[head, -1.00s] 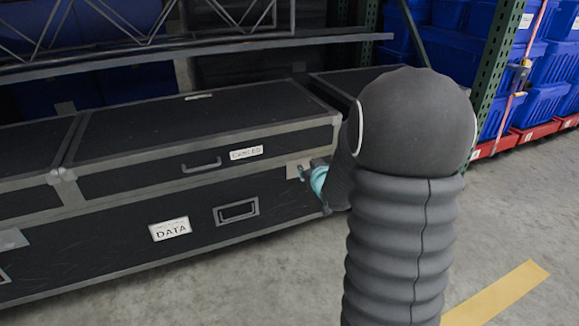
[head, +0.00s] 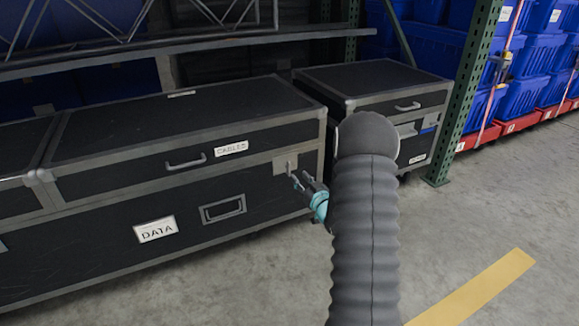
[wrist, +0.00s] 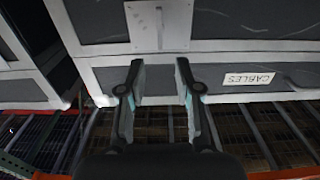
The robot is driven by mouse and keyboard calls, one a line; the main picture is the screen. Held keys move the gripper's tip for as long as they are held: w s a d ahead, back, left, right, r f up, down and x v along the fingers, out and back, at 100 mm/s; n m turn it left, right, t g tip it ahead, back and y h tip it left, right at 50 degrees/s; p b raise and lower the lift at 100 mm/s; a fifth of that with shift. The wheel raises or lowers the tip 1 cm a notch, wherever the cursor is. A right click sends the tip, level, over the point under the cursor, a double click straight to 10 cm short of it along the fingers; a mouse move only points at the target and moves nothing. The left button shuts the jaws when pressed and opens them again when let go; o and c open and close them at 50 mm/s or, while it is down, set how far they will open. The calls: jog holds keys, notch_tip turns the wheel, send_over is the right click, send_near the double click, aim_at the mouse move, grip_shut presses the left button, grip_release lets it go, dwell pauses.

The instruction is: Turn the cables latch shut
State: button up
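The cables latch (head: 290,165) is a small lever on a pale metal plate (head: 279,170), at the right end of the front of the black case with the CABLES label (head: 231,148). In the wrist view the latch (wrist: 160,28) is at top centre, its lever upright in the picture, and the label (wrist: 249,79) is to its right. My gripper (head: 302,180) is just below and right of the latch in the head view. In the wrist view my gripper (wrist: 159,72) is open, fingers apart with nothing between them; the latch lies beyond the fingertips, apart from them.
A lower case with a DATA label (head: 155,229) is under the cables case. Another black case (head: 375,85) stands behind at right, near a green rack post (head: 466,100) and blue bins (head: 520,100). The concrete floor (head: 440,235) in front is clear.

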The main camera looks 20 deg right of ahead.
aim_at(290, 167)
jog(key=w, duration=0.9)
jog(key=shift+w+a, duration=0.15)
grip_shut()
